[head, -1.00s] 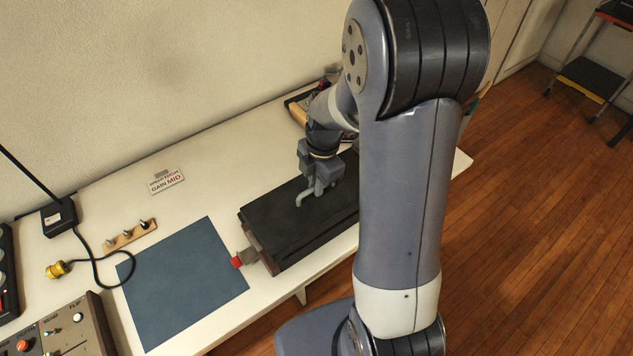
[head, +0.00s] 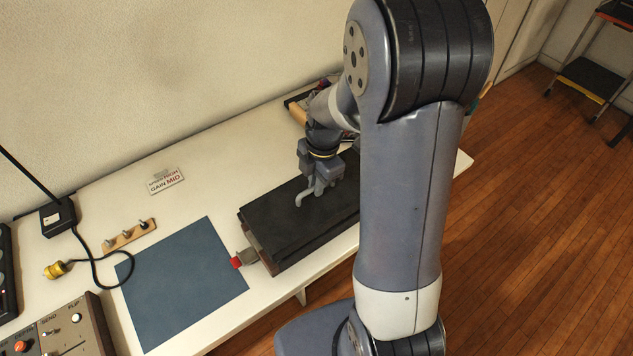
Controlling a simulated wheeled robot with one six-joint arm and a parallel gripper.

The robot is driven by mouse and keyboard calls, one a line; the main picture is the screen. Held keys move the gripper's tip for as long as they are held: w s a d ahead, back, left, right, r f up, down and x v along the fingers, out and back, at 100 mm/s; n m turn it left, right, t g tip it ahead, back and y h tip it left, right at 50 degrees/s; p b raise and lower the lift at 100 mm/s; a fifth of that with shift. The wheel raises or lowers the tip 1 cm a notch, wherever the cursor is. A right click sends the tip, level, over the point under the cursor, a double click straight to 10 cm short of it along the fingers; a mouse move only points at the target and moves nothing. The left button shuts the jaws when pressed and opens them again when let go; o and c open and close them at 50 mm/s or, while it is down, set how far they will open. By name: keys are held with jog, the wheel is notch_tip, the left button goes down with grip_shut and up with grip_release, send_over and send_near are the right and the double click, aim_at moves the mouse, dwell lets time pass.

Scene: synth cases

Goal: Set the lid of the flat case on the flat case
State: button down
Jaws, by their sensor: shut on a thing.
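The flat case (head: 262,252) is a long dark box with a brownish end wall, lying on the white bench. Its black lid (head: 285,218) lies over the top of the case, roughly in line with it. I cannot tell whether it is fully seated or slightly above the rim. My gripper (head: 309,196) points down at the middle of the lid and is shut on the lid, around what looks like a pale grey curved handle. The grip itself is small and partly hidden. My own arm hides the right end of the case and lid.
A grey and red piece (head: 240,260) sits at the case's left end. A blue mat (head: 182,285) lies bare to the left. A wooden strip with knobs (head: 130,235), a cabled black box (head: 58,217), a small sign (head: 165,181) and a control panel (head: 70,335) stand farther left.

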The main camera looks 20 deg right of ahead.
jog(key=shift+f+b, duration=1)
jog(key=shift+f, duration=0.15)
jog(key=c, duration=1.4)
grip_release()
jog(key=r, duration=0.7)
jog(key=d+r, duration=0.1)
jog(key=r, duration=0.2)
jog(key=shift+w+d+r, duration=0.1)
jog(key=shift+w+r, duration=0.05)
jog(key=shift+r, duration=0.25)
jog(key=shift+f, duration=0.1)
jog(key=f, duration=0.7)
jog(key=a+f, duration=0.1)
jog(key=f, duration=0.2)
jog(key=shift+s+a+f, duration=0.1)
jog(key=shift+s+f, duration=0.05)
jog(key=shift+s, duration=0.05)
jog(key=shift+r+p, duration=0.4)
jog(key=shift+p, duration=0.1)
jog(key=shift+f, duration=0.15)
